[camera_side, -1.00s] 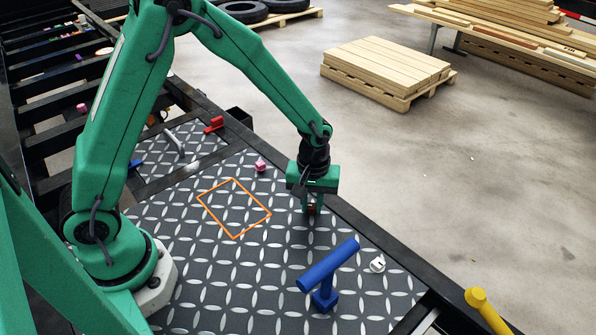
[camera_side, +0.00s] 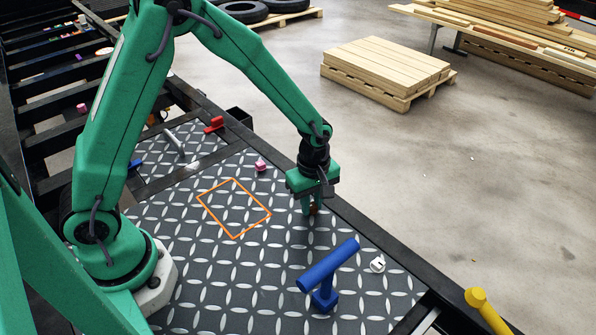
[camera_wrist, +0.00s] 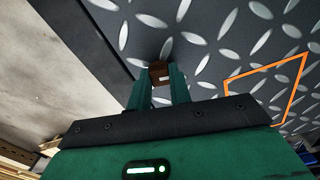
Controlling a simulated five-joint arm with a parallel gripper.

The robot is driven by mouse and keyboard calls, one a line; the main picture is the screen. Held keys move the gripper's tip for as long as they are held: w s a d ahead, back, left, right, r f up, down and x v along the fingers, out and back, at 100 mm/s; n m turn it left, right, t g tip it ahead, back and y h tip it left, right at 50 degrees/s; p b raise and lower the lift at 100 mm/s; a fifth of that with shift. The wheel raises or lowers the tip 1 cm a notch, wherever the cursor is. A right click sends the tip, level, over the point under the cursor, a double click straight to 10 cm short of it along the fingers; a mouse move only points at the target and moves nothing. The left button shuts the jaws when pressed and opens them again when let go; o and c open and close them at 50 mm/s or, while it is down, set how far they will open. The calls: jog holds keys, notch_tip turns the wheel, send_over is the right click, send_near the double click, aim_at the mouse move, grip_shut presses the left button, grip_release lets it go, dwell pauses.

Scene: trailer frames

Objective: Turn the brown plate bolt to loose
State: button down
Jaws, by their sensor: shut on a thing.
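The brown plate bolt (camera_wrist: 158,70) sits at the plate near its dark edge rail. In the side view only a small brown part of the bolt (camera_side: 313,210) shows between the fingers. My gripper (camera_side: 310,208) points straight down over it and is shut on it. In the wrist view the two green fingers of my gripper (camera_wrist: 159,80) lie on either side of the brown head. The bolt's lower part is hidden, and I cannot tell how far it is turned.
A blue T-shaped handle (camera_side: 326,280) stands to the right, near a small white piece (camera_side: 377,264). A pink piece (camera_side: 261,166) lies behind left. An orange outlined square (camera_side: 233,208) marks the plate left of my gripper. A yellow bar (camera_side: 482,305) stands at the lower right.

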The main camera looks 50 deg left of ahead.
aim_at(312, 206)
dwell(0.3)
jog(key=c, duration=1.3)
grip_release()
jog(key=shift+r, duration=0.1)
jog(key=shift+r, duration=3.85)
